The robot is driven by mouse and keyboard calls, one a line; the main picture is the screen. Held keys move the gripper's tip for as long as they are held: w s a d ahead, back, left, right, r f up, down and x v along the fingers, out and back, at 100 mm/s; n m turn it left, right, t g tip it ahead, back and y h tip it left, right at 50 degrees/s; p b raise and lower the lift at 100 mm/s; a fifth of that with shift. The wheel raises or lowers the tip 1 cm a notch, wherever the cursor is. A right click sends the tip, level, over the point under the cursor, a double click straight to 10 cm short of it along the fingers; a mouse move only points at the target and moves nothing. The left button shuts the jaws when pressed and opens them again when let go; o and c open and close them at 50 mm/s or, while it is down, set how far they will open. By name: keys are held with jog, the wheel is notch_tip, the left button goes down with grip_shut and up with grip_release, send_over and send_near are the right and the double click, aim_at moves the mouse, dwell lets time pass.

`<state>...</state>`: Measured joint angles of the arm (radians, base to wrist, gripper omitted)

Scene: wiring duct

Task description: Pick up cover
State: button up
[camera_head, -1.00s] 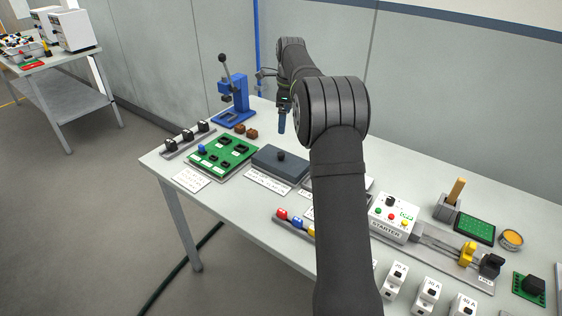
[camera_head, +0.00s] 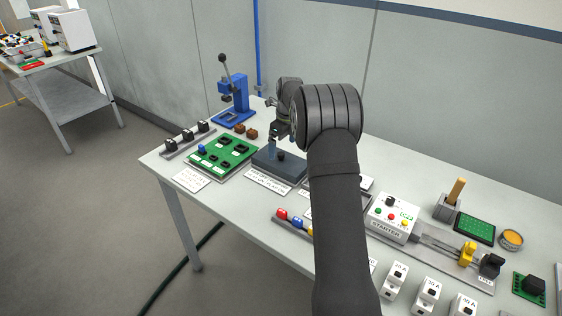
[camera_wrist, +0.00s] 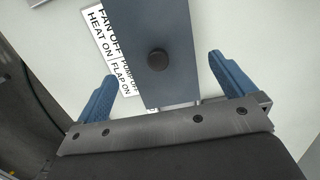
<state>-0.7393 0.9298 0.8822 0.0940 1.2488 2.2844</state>
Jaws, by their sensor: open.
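The cover is a dark blue-grey flat slab (camera_head: 272,168) with a small black knob (camera_wrist: 158,61) on top. It lies on the table left of my arm in the head view. In the wrist view the cover (camera_wrist: 155,25) runs from the top edge down between my fingers. My gripper (camera_wrist: 166,85) is open, with one blue finger on each side of the cover and a gap on both sides. I cannot tell how high the fingertips are above the table. In the head view my gripper (camera_head: 273,146) is over the cover, partly hidden by my arm.
A printed label card (camera_wrist: 110,45) lies beside the cover. A green board (camera_head: 224,153) with black parts is to its left, with brown blocks (camera_head: 245,131) and a blue press (camera_head: 233,102) behind. A white starter box (camera_head: 391,216) stands to the right of my arm.

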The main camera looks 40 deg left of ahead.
aim_at(282, 154)
jog(key=f, duration=0.6)
jog(key=shift+s+a+f, duration=0.1)
jog(key=shift+a+f, duration=0.1)
jog(key=c, duration=0.6)
